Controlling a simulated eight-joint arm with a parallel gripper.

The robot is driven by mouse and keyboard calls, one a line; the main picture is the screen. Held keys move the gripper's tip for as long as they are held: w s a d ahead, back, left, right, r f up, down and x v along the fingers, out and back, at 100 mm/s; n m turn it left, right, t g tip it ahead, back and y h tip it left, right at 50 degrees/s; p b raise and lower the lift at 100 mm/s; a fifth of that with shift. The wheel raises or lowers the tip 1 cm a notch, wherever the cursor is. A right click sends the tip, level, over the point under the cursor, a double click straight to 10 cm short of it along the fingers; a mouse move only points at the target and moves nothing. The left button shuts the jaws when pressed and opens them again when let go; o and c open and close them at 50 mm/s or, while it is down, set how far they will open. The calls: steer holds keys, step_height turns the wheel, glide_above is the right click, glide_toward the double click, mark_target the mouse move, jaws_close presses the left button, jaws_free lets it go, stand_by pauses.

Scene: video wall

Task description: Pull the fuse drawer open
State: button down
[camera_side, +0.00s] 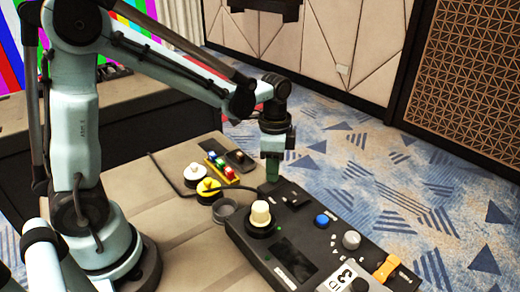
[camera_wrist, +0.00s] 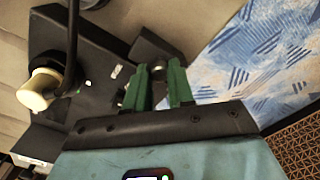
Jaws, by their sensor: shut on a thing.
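The dark control box (camera_side: 310,250) lies on the table, with a cream knob (camera_side: 260,212), a blue button (camera_side: 322,220) and an orange switch (camera_side: 386,268) on top. My gripper (camera_side: 272,180) points down at the box's far end. In the wrist view its green fingers (camera_wrist: 158,88) are shut around a small greyish piece, seemingly the fuse drawer's handle (camera_wrist: 159,91). A black block (camera_wrist: 155,48), seemingly the fuse drawer, sits just beyond the fingers at the edge of the box. How far it stands out is unclear, since the fingers hide part of it.
On the table (camera_side: 185,235) left of the box are a white knob piece (camera_side: 196,176), a yellow piece (camera_side: 208,190), a yellow rack with coloured bits (camera_side: 221,169) and a dark ring (camera_side: 226,211). A black cable runs among them. Patterned blue carpet (camera_side: 400,185) lies beyond the table edge.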

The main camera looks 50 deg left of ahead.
steer(key=a, duration=0.7)
steer(key=shift+a, duration=0.2)
steer(key=c, duration=1)
jaws_free()
step_height(320, 180, up, 12)
steer(key=shift+r, duration=0.1)
steer(key=shift+d, duration=0.1)
